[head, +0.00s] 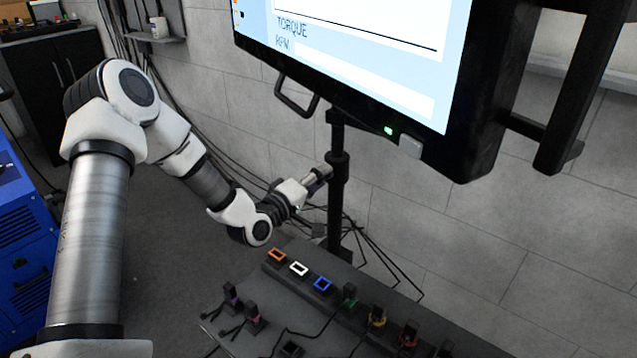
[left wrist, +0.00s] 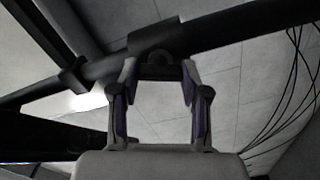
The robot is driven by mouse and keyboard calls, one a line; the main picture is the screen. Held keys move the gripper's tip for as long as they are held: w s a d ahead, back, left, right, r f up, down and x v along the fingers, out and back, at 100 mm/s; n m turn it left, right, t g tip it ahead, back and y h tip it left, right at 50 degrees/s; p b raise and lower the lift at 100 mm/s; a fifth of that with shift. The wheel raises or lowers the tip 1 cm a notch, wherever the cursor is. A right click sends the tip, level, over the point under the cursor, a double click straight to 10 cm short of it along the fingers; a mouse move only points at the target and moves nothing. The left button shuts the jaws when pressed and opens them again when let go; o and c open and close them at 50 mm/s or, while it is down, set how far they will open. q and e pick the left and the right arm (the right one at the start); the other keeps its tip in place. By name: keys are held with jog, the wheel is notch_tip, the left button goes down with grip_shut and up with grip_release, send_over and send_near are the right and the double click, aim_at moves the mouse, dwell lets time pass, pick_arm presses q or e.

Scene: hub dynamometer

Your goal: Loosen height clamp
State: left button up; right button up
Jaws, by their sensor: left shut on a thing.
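The height clamp (head: 340,158) is a dark collar on the black upright pole (head: 337,205) below the monitor. My left gripper (head: 322,175) reaches it from the left side. In the left wrist view the dark clamp and its rounded knob (left wrist: 158,58) lie across the tips of my left gripper (left wrist: 160,80), whose two fingers stand on either side. The left gripper is shut on the clamp knob. The exact contact is dark and partly hidden. My right gripper is in neither view.
A large monitor (head: 340,55) hangs above the clamp, with a looped handle (head: 296,98) at its lower left. A dark bench (head: 300,282) with coloured sockets and plugs stands below. Cables hang along the wall behind. A blue cabinet (head: 25,240) stands at left.

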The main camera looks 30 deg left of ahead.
pick_arm(q)
jog(key=shift+f+n+b, duration=0.1)
jog(key=shift+n+b, duration=0.3)
jog(key=shift+n, duration=0.8)
jog(key=o, duration=1.1)
jog(key=shift+o, duration=0.2)
jog(key=s, duration=0.7)
jog(key=shift+s+a, duration=0.25)
